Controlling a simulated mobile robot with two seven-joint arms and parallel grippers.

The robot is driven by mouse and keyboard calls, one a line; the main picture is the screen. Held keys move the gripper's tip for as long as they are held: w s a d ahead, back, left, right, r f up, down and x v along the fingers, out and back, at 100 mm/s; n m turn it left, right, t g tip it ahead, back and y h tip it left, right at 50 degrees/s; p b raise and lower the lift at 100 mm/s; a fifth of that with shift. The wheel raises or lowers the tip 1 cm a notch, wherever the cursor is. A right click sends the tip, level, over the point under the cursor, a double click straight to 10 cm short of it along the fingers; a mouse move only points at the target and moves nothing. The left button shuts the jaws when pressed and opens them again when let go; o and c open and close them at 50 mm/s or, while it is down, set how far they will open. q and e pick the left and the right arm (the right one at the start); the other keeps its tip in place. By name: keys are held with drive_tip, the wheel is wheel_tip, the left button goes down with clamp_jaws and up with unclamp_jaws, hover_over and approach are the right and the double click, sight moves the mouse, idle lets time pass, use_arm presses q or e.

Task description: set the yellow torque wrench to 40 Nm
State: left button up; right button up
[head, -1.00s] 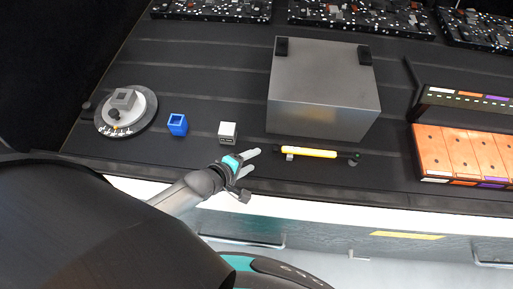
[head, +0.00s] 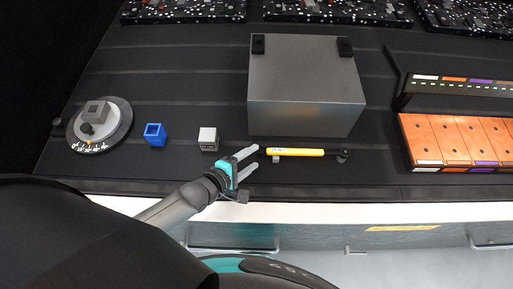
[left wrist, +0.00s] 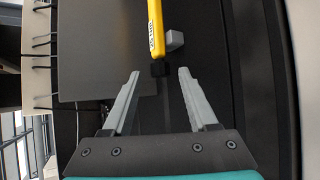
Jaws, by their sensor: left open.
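The yellow torque wrench (head: 297,152) lies on the black bench in front of the large grey box, with a dark head at its right end. A small grey block sits under or beside its left part. My left gripper (head: 249,161) is open and empty, just left of the wrench's left end. In the left wrist view the wrench (left wrist: 156,30) shows a small white label, and its black end lies just ahead of and between the open fingers (left wrist: 157,75). The label is too small to read surely. My right gripper is not in view.
A grey box (head: 305,90) stands behind the wrench. A round dial fixture (head: 118,118), a blue hollow cube (head: 155,135) and a grey cube (head: 208,138) stand to the left. A rack of copper plates (head: 455,138) is at the right. The bench front edge is close to my gripper.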

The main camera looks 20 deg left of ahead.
use_arm(q)
drive_tip(key=shift+b+x, duration=0.75)
drive_tip(key=shift+x, duration=0.5)
drive_tip(key=shift+s+r, duration=0.1)
drive_tip(key=shift+w, duration=0.25)
clamp_jaws()
